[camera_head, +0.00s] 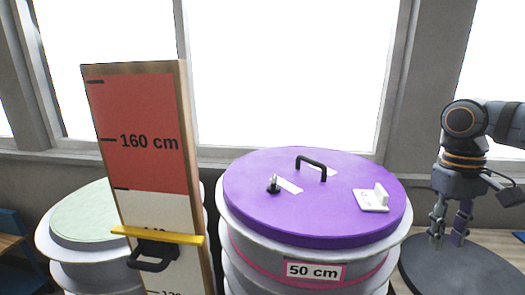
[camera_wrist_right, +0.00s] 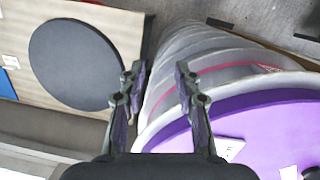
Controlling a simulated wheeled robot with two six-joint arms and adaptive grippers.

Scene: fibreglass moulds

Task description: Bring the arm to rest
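My right gripper (camera_head: 450,222) hangs at the right side of the head view, fingers pointing down, above a dark round disc (camera_head: 455,272). In the right wrist view the gripper (camera_wrist_right: 160,80) has its two fingers apart with nothing between them. It is beside the purple-lidded mould (camera_head: 250,225), not touching it as far as I can see. My left gripper is in neither view.
The purple lid bears a dark handle (camera_head: 311,164), a small dark knob (camera_head: 273,185) and a white block (camera_head: 372,200). A height board (camera_head: 150,130) with a yellow slider (camera_head: 158,236) stands left, before a pale-green-topped mould (camera_head: 85,215). Windows are behind.

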